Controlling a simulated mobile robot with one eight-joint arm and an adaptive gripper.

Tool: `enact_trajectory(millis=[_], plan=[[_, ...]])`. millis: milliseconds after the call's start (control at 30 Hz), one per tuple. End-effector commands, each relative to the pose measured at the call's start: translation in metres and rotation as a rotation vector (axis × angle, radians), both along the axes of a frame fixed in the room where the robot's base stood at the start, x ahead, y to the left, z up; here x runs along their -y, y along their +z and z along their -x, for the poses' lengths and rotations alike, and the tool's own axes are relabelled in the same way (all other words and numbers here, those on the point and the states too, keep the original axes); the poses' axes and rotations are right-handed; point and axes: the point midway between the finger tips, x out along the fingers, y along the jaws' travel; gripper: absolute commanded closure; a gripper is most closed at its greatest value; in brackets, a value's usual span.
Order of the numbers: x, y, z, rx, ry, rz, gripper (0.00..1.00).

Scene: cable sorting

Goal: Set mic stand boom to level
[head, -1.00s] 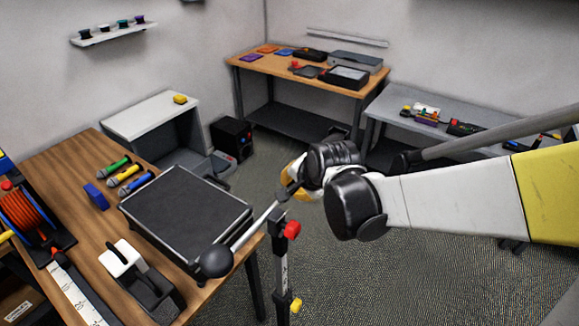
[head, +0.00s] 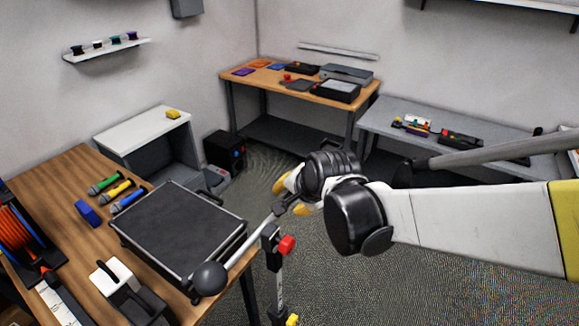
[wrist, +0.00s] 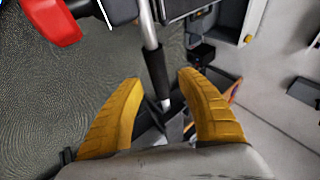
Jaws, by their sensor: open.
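The mic stand (head: 279,280) stands at the front right of the wooden table, with a red knob (head: 287,245) near its top. Its boom (head: 250,250) is a thin rod that slants in the head view, from a black ball end (head: 208,279) at lower left up to the right. The boom's dark grip (wrist: 155,70) shows in the wrist view, running down between my fingers. My gripper (head: 285,182) is open at the boom's upper end; its yellow fingers (wrist: 160,100) lie on either side of the rod, apparently apart from it. The red knob (wrist: 52,22) is at upper left there.
The wooden table (head: 75,195) holds a black case (head: 180,230), several microphones (head: 118,190) and a cable reel (head: 15,240). A white cabinet (head: 140,130), an orange-topped bench (head: 262,82) and a grey bench (head: 380,115) line the walls. Open floor lies right of the stand.

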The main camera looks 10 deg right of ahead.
Motion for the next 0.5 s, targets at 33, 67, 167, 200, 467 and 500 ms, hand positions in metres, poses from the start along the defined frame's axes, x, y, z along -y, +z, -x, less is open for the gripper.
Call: enact_trajectory(millis=[33,67,167,200,467,500], plan=[[0.002,0.008,0.007,0.000,0.000,0.000,0.55],[0.004,0.013,0.010,0.000,0.000,0.000,0.55],[0.008,0.028,0.022,0.000,0.000,0.000,0.55],[0.009,0.034,0.026,0.000,0.000,0.000,0.55],[0.018,0.064,0.048,0.000,-0.001,0.000,0.55],[0.018,0.067,0.050,0.000,-0.001,0.000,0.55]])
